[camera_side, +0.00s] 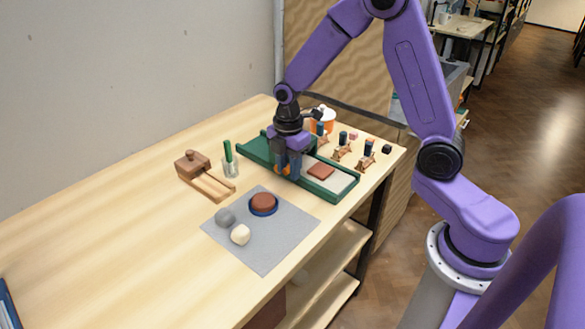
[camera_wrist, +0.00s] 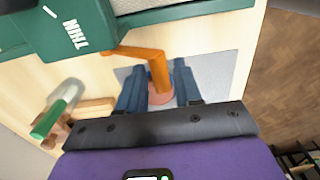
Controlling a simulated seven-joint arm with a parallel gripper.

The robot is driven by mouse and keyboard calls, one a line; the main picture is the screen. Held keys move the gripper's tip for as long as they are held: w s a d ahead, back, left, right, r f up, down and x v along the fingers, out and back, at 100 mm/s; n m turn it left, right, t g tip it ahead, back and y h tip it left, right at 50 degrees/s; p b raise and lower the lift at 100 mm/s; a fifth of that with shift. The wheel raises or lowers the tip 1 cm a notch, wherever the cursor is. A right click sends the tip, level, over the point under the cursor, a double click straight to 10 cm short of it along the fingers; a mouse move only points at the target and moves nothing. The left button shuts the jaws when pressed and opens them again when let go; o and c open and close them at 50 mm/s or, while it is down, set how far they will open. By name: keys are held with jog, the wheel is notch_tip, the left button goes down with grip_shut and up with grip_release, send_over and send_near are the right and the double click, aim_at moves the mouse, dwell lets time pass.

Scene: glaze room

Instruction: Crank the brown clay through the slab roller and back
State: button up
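The slab roller (camera_side: 258,152) is green with a pale bed, and it also shows in the wrist view (camera_wrist: 75,30), marked "THIN". The brown clay (camera_side: 321,170) is a flat piece lying on the right part of the bed. My gripper (camera_side: 288,172) is low at the near side of the roller's middle. In the wrist view, its blue fingers (camera_wrist: 160,85) stand either side of the upright grip of the orange crank (camera_wrist: 158,75). The gap is about the grip's width; I cannot tell whether they press on it. My gripper hides part of the roller in the side view.
A grey mat (camera_side: 283,229) holds a blue dish (camera_side: 263,211) with round brown clay, a grey lump (camera_side: 225,217) and a cream lump (camera_side: 240,235). Several small stands are behind.

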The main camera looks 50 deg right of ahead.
jog(key=shift+r, duration=3.1)
jog(key=s+a+r+m, duration=0.1)
jog(key=s+a+m, duration=0.1)
jog(key=s, duration=1.1)
jog(key=s+a+r+m, duration=0.2)
jog(key=s+m, duration=0.1)
jog(key=s, duration=1.1)
jog(key=shift+r, duration=0.25)
